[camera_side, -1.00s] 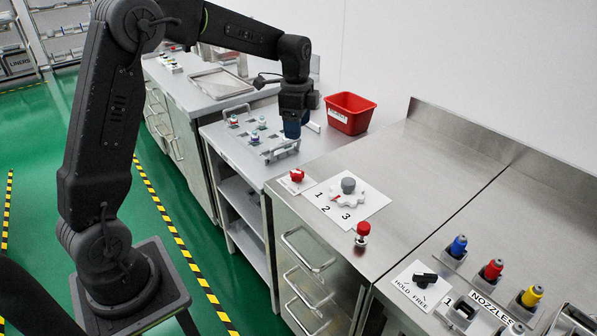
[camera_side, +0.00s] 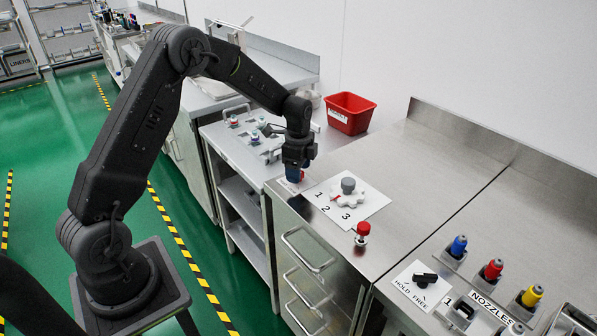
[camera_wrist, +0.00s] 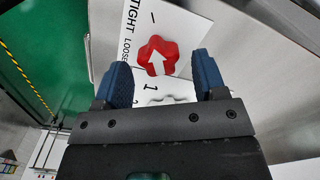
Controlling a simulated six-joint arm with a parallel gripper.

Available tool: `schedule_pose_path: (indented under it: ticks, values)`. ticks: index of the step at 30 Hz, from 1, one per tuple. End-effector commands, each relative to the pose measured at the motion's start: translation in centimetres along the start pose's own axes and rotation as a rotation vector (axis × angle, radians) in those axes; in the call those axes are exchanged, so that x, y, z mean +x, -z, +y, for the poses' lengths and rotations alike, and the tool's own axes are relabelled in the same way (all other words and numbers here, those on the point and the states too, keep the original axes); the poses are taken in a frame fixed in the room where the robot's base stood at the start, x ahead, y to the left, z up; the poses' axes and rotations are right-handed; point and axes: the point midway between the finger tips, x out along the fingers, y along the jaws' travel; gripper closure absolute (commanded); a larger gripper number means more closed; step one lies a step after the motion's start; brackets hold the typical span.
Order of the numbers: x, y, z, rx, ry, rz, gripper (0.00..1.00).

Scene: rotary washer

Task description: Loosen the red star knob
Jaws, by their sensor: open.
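The red star knob (camera_wrist: 156,58) shows in the wrist view, with a white arrow on top, on a white plate (camera_wrist: 188,27) marked TIGHT and LOOSE. My gripper (camera_wrist: 163,75) is open, with its two blue fingers on either side of the view and the knob between and just beyond their tips. I cannot tell whether the fingers touch it. In the side view my gripper (camera_side: 294,176) is low over the near left part of the steel bench and hides the knob.
A grey-capped white dial (camera_side: 347,188) on a numbered plate and a red mushroom button (camera_side: 362,229) stand to the right. A red bin (camera_side: 350,112) stands behind. A rack of vials (camera_side: 262,140) is to the left.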

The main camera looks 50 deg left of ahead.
Motion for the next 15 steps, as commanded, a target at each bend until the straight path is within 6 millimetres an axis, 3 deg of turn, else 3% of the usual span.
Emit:
schedule_pose_path:
  ticks: [4, 13, 15]
  values:
    - [0.97, -0.01, 0.03, 0.000, -0.001, 0.000, 0.35]
    - [1.13, 0.00, 0.02, 0.000, 0.000, 0.000, 0.35]
    - [1.12, -0.01, 0.02, 0.000, 0.000, 0.000, 0.42]
